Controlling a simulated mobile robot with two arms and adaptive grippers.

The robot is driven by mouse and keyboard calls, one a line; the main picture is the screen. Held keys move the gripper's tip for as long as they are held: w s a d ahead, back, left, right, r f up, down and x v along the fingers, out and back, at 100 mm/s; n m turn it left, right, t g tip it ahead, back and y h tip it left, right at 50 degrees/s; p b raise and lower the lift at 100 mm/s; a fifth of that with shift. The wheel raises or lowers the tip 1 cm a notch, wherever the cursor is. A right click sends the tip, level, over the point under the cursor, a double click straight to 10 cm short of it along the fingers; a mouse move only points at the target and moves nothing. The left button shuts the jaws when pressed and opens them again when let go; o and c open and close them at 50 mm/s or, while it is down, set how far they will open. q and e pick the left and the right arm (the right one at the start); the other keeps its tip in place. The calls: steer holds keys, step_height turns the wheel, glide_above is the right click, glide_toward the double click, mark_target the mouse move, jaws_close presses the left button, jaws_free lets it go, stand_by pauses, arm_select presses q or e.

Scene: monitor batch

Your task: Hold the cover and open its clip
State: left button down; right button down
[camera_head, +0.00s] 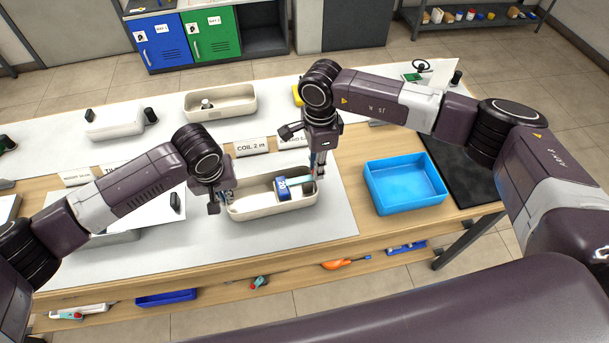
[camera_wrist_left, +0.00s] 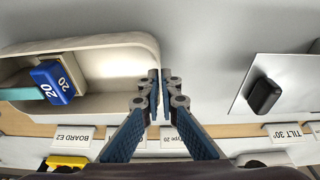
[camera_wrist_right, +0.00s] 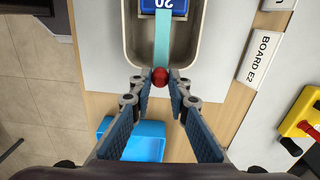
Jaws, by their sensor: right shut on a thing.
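The cover (camera_head: 245,213) is a beige, open shell on the table; its end also shows in the left wrist view (camera_wrist_left: 120,45) and in the right wrist view (camera_wrist_right: 130,30). A blue block marked 20 (camera_head: 283,192) with a teal strip (camera_head: 305,183), seemingly the clip, lies across it. My right gripper (camera_wrist_right: 160,82) is shut on the red knob (camera_wrist_right: 160,77) at the strip's end, at the cover's right end. My left gripper (camera_wrist_left: 160,82) is at the cover's left end, its fingertips very close together by the rim. Whether they pinch the wall is unclear.
A blue bin (camera_head: 405,185) stands to the right on the table. Another beige shell (camera_head: 220,102) lies behind on a white mat. Label cards, including BOARD E2 (camera_wrist_right: 263,60), stand around the cover. A dark mat (camera_head: 465,175) covers the table's right end.

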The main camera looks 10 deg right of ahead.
steer(key=shift+w+d, duration=0.15)
steer(key=shift+d, duration=1.35)
steer(key=c, duration=1.8)
jaws_free()
steer(key=shift+o, duration=0.2)
steer(key=shift+a+r, duration=0.1)
step_height(320, 180, up, 12)
